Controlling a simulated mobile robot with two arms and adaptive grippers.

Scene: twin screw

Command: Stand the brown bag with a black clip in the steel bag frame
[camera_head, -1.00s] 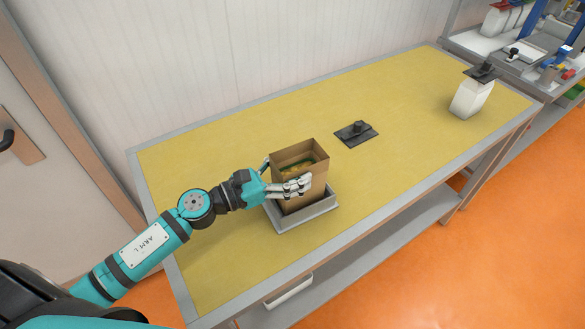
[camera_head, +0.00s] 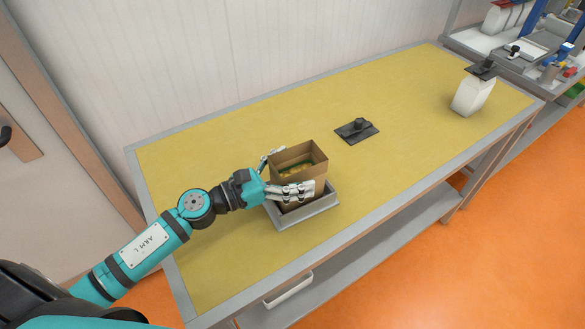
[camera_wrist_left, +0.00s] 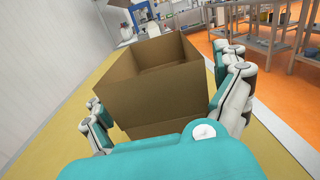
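The brown bag (camera_head: 312,174) is open at the top, with something green and yellow inside. It stands upright within the low grey steel frame (camera_head: 310,212) near the table's front left, and no clip shows on it. My left gripper (camera_head: 280,170) reaches around it from the left, fingers on opposite sides. The far finger stands clear of the bag; the near fingers lie along its front side. In the left wrist view the bag (camera_wrist_left: 150,95) sits between the spread fingers. The bag's bottom is hidden by the frame's rim. My right gripper is out of view.
A flat black plate with a knob (camera_head: 357,131) lies on the yellow table (camera_head: 240,120) behind the frame. A white container with a black top (camera_head: 473,97) stands at the far right. A shelf with several items (camera_head: 520,45) is beyond.

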